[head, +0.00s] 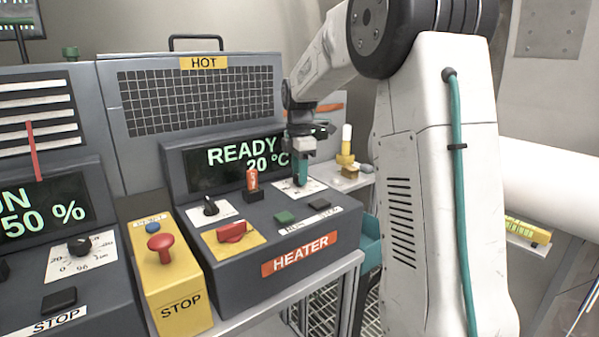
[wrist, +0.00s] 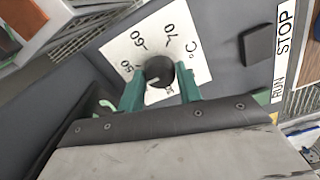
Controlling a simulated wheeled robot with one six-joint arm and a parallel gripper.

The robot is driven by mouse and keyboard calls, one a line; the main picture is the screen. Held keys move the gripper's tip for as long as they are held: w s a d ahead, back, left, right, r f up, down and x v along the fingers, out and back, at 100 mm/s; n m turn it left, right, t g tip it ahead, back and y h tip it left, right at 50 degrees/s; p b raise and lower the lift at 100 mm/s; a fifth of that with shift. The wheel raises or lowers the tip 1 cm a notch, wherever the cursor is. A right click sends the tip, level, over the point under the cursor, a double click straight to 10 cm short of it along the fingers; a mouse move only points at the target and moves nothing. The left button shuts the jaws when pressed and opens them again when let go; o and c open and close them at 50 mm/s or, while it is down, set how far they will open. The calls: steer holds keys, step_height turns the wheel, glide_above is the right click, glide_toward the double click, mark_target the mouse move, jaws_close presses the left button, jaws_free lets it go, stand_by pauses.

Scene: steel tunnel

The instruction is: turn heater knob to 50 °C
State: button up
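The heater (head: 300,245) is a grey console with a red HEATER label; its display (head: 235,160) reads READY and 20 °C. In the wrist view, a round black knob (wrist: 160,72) with a white pointer mark sits on a white dial card (wrist: 150,40). The numbers 50, 60 and 70 show left and above; fingers hide part of the scale. My gripper (wrist: 162,88) has teal fingers on both sides of the knob, close against it, and looks shut on it. In the head view, my gripper (head: 300,172) is down at this card; the knob is hidden there.
Left of the dial are an orange-topped switch (head: 252,184), a second black knob (head: 210,206) and a red switch (head: 232,231). Green (head: 285,217) and black (head: 319,203) buttons sit in front. A yellow STOP box (head: 165,270) stands left. A brass fitting (head: 346,150) stands behind right.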

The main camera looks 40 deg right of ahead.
steer(key=shift+c, duration=0.7)
steer(key=shift+m, duration=0.3)
